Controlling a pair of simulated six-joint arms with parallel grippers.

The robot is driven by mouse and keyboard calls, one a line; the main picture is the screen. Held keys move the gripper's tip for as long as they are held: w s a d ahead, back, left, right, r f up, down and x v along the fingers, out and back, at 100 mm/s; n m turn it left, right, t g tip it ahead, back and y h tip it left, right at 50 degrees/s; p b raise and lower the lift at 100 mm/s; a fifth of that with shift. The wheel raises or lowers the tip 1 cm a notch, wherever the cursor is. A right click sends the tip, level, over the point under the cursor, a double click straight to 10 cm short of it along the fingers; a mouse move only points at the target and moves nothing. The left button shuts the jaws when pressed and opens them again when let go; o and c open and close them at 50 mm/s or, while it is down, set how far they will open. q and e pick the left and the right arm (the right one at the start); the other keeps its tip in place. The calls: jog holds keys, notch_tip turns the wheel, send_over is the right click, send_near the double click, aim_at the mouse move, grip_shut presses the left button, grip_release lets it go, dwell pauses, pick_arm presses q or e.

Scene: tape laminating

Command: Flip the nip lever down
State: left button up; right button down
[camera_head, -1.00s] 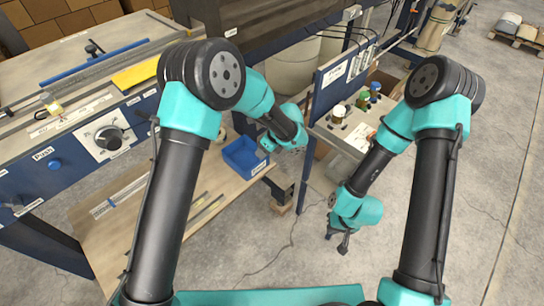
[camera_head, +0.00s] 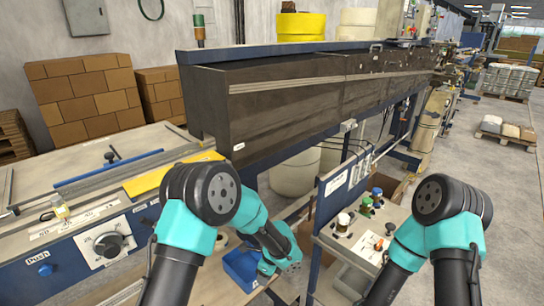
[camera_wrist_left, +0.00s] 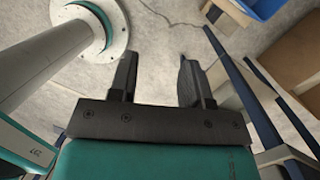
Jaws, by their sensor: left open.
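A small black lever (camera_head: 111,154) stands on the machine's pale bed at the left; I cannot tell for sure that it is the nip lever. My left gripper (camera_wrist_left: 157,75) is open and empty in the left wrist view, over the floor. In the head view my left wrist is low at the center, beside the blue bin (camera_head: 241,267) and well apart from the lever; its fingers are not clear there. My right gripper is below the picture and hidden from view.
A black knob (camera_head: 109,244) and a blue push button (camera_head: 45,270) are on the machine's front panel. A yellow strip (camera_head: 172,174) lies on the bed. A long dark housing (camera_head: 300,95) runs behind.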

pick_arm(q)
jog(key=s+a+f+n+h, duration=0.3)
jog(key=s+a+f+n, duration=0.2)
jog(key=s+a+n, duration=0.5)
jog(key=s+a+f+n+t+h, duration=0.1)
jog(key=s+a+f+n+h, duration=0.2)
jog(key=s+a+n, duration=0.7)
notch_tip(320, 180, down, 2)
jog(key=s+n, duration=0.2)
jog(key=n, duration=0.3)
jog(key=shift+a, duration=0.2)
jog(key=shift+h, duration=0.3)
